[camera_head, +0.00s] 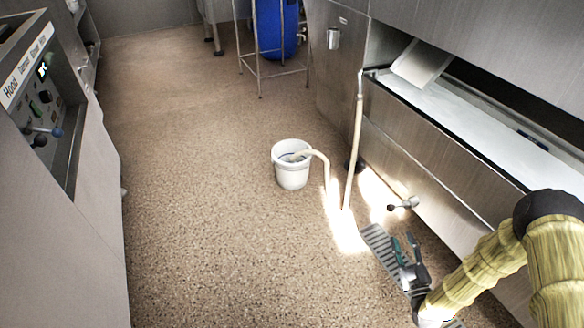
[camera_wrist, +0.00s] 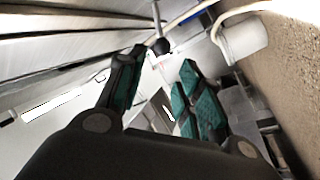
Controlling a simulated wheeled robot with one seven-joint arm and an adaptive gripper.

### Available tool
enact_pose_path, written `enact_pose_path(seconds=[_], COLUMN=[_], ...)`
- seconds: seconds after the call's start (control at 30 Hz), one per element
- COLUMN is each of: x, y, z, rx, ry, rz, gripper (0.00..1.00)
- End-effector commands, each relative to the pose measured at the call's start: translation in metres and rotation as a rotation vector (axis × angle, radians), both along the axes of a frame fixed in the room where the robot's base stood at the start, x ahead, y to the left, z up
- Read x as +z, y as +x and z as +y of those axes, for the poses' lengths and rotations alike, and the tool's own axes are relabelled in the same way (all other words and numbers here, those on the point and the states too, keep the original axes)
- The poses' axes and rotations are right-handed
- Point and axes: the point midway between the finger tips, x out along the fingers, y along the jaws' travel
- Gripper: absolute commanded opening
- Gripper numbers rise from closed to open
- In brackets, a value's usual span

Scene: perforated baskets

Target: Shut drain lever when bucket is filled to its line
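A white bucket (camera_head: 291,176) stands on the floor, and a pale hose (camera_head: 324,165) curves into it. Something greyish shows inside, but I cannot make out the fill level or the line. The drain lever (camera_head: 406,203), a short metal bar with a dark ball knob, sticks out from the steel unit's lower front. My gripper (camera_head: 404,243) is below and in front of the lever, open and empty. In the wrist view, the lever's dark knob (camera_wrist: 161,46) appears just past and between the spread fingertips (camera_wrist: 163,60), apparently not touching. The bucket (camera_wrist: 244,38) is partly visible there at upper right.
The steel unit with a long trough (camera_head: 470,125) lines the right side. A control panel (camera_head: 45,105) is at left. A metal rack (camera_head: 262,75) with a blue drum (camera_head: 277,28) stands behind. Floor (camera_head: 200,200) left of the bucket is clear.

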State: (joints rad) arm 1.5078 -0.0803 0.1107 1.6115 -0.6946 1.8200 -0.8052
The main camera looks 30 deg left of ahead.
Motion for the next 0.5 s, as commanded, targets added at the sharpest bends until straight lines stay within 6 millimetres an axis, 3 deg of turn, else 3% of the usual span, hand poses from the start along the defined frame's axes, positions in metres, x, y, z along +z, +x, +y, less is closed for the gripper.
enact_pose_path(seconds=[0.3, 0.5], x=[0.0, 0.0], y=[0.0, 0.0], z=[0.0, 0.0], rx=[0.0, 0.0], ry=[0.0, 0.0], rz=[0.0, 0.0], gripper=[0.36, 0.01])
